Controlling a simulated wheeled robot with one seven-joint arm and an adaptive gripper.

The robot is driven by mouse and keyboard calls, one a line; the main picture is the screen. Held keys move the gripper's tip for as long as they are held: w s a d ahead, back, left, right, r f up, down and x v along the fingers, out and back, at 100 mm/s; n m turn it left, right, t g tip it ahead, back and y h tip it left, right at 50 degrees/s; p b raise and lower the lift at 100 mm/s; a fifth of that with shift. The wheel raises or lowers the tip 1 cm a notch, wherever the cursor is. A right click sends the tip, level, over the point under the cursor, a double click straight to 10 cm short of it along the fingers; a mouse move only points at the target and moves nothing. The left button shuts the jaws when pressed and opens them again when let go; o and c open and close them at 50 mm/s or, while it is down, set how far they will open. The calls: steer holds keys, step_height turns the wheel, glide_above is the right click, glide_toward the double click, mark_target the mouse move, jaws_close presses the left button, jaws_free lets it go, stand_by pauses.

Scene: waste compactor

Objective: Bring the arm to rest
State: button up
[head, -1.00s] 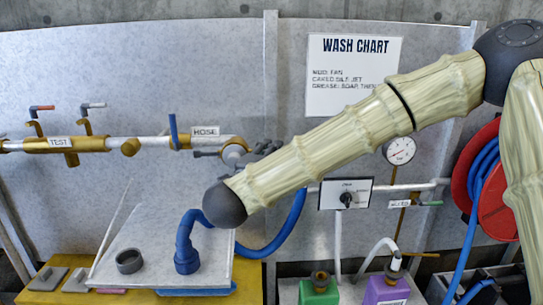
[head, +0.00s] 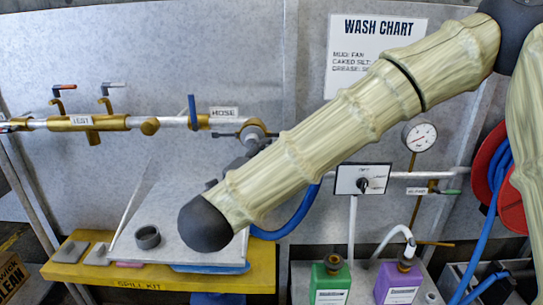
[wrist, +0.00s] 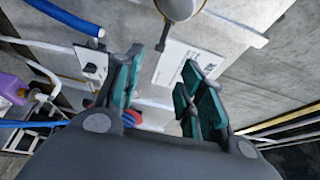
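My gripper (wrist: 158,98) shows in the wrist view with its two green-padded fingers apart and nothing between them. In the head view my arm reaches from the upper right down to the left, in front of the wall panel. Its dark rounded joint hangs over the tray on the yellow shelf, and the gripper itself is mostly hidden behind the arm.
A pipe with a test valve (head: 85,122) runs along the wall. A green jug (head: 330,282) and a purple jug (head: 399,281) stand at lower right, below a selector switch (head: 362,182). A red hose reel (head: 511,212) is at right.

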step_height(320, 180, down, 22)
steer(key=w+d+n+g+y, duration=0.1)
steer(key=w+n+g+y, duration=0.1)
steer(key=n+y, duration=0.45)
steer(key=s+d+f+n+g, duration=0.2)
steer(key=s+f+n, duration=0.1)
steer(key=f, duration=0.6)
steer(key=s+d+f+n+g, duration=0.2)
steer(key=s+d+f+n, duration=0.15)
steer(key=f, duration=0.55)
steer(key=s+d+f+n+g+y+p, duration=0.1)
steer(key=s+d+f+n+g, duration=0.45)
steer(key=s+f, duration=0.65)
steer(key=s+d+f+n+g, duration=0.2)
steer(key=s+d+f, duration=0.2)
steer(key=s+d, duration=0.2)
steer(key=s+d+f+n+g, duration=0.1)
steer(key=s+d+f+g, duration=0.2)
steer(key=s+d, duration=0.3)
steer(key=s+f, duration=0.1)
steer(key=s, duration=0.4)
steer(key=shift+s+f+n, duration=0.15)
steer(key=shift+f+n, duration=0.05)
steer(key=shift+n, duration=0.15)
